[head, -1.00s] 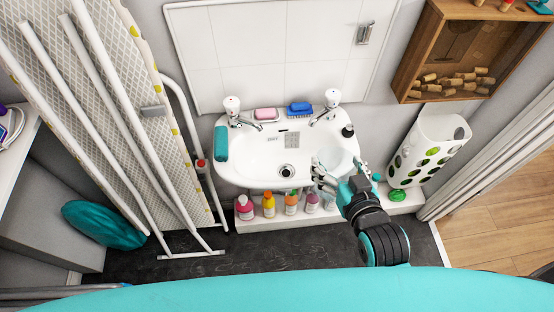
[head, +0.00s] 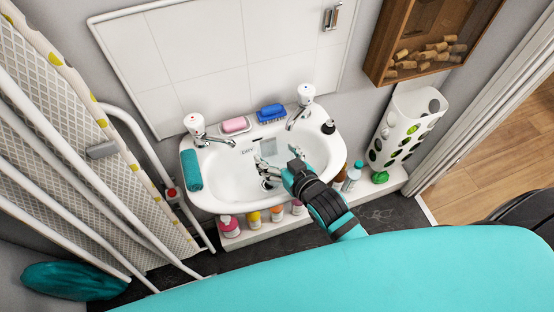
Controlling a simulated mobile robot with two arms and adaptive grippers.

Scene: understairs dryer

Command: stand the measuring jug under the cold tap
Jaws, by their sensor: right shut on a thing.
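A white washbasin (head: 220,188) has two chrome taps with white heads, a left tap (head: 197,128) and a right tap (head: 305,94). I cannot read which tap is the cold one. My right gripper (head: 277,160) is over the middle of the basin, shut on the clear measuring jug (head: 270,153). The jug is see-through and faint against the white bowl, so its outline and tilt are hard to tell. It is between the two taps, and I cannot tell whether it touches the bowl. My left gripper is out of view.
A pink soap (head: 235,125), a blue brush (head: 271,111) and a dark bottle (head: 328,127) sit on the basin's back rim. A teal rolled cloth (head: 191,170) lies on its left rim. Bottles stand on a ledge below. A folded ironing board (head: 70,120) leans at left.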

